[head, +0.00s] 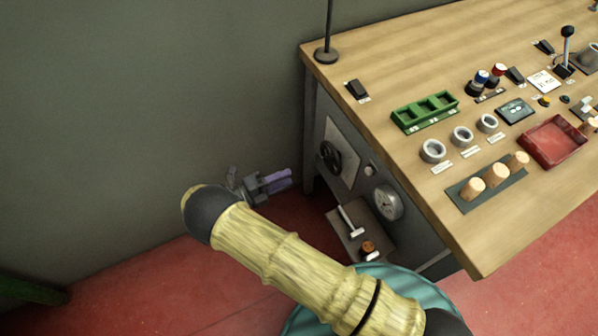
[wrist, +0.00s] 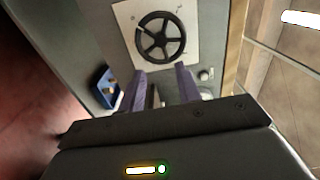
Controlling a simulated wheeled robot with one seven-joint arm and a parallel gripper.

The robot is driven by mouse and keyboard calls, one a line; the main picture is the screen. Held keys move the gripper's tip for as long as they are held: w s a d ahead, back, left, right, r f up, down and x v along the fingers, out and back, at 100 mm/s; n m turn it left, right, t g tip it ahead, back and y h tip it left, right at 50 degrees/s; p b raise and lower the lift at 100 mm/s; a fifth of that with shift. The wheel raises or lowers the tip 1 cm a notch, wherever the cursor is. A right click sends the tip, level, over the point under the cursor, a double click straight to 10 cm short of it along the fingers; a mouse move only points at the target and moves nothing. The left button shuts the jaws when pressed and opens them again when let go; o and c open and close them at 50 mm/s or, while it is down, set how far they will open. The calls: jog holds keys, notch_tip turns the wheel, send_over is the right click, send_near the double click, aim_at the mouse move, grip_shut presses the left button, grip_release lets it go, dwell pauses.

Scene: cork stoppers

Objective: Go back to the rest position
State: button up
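My gripper (head: 280,180) is left of the wooden workbench (head: 410,60), below its top, in front of the bench's side. In the wrist view its two purple fingers (wrist: 160,82) stand apart, with no held object visible between them. Beyond the fingertips is a black handwheel (wrist: 160,38) on a pale plate; it also shows in the head view (head: 330,158). Three cork stoppers (head: 496,176) stand in a row on a dark strip (head: 470,206) near the bench's front edge. Three grey ring-shaped holders (head: 462,137) stand behind them, looking empty.
A green tray (head: 425,112), a red tray (head: 553,141) and a lever (head: 566,50) are on the benchtop. A black post (head: 327,52) rises at its left corner. Left is open floor beside the wall.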

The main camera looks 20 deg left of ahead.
jog(key=shift+v, duration=1.15)
jog(key=shift+d, duration=0.1)
